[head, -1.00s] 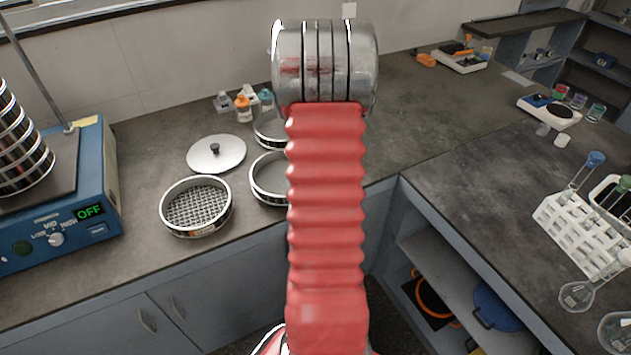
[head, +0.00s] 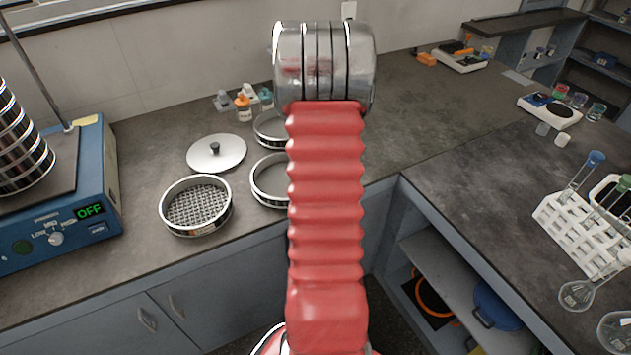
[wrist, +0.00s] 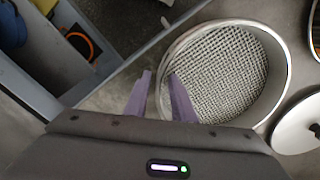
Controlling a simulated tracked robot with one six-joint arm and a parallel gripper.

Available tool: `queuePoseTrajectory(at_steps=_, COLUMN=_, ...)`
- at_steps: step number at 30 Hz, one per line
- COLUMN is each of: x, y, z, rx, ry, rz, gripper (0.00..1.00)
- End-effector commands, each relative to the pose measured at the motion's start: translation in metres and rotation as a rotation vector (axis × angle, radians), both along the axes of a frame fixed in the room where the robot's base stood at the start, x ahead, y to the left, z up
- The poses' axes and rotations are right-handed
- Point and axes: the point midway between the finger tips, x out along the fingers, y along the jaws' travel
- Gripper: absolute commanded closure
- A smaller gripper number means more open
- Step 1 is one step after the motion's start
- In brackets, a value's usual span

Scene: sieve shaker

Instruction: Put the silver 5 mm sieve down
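A silver sieve with a coarse mesh (head: 183,232) rests flat on the grey counter in the head view, near its front edge. Its size marking is too small to read. The same coarse-mesh sieve fills the upper right of the wrist view (wrist: 285,88). The fingers overlap the sieve's near rim in the picture; contact is not clear. In the head view my gripper is hidden behind my red arm.
A round lid (head: 215,153) lies behind the sieve. Two more sieves, the nearer one (head: 257,190) partly hidden by my arm, stand to its right. The blue shaker (head: 100,170) with a sieve stack (head: 22,150) is at the left, its display reading OFF. Small bottles (head: 243,108) stand behind.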

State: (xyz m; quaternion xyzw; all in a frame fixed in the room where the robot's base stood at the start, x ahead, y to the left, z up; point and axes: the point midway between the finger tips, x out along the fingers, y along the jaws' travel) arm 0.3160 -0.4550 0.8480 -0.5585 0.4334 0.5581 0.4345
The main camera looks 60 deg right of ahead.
Motion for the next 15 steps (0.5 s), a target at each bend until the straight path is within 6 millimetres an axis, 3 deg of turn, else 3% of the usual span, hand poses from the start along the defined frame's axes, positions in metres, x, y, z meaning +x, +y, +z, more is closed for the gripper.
queuePoseTrajectory(at_steps=8, x=0.000, y=-0.001, z=0.017, rx=-0.003, ry=-0.002, rz=0.000, gripper=0.77)
queuePoseTrajectory(at_steps=15, x=0.000, y=-0.001, z=0.055, rx=-0.004, ry=-0.003, rz=0.000, gripper=0.77)
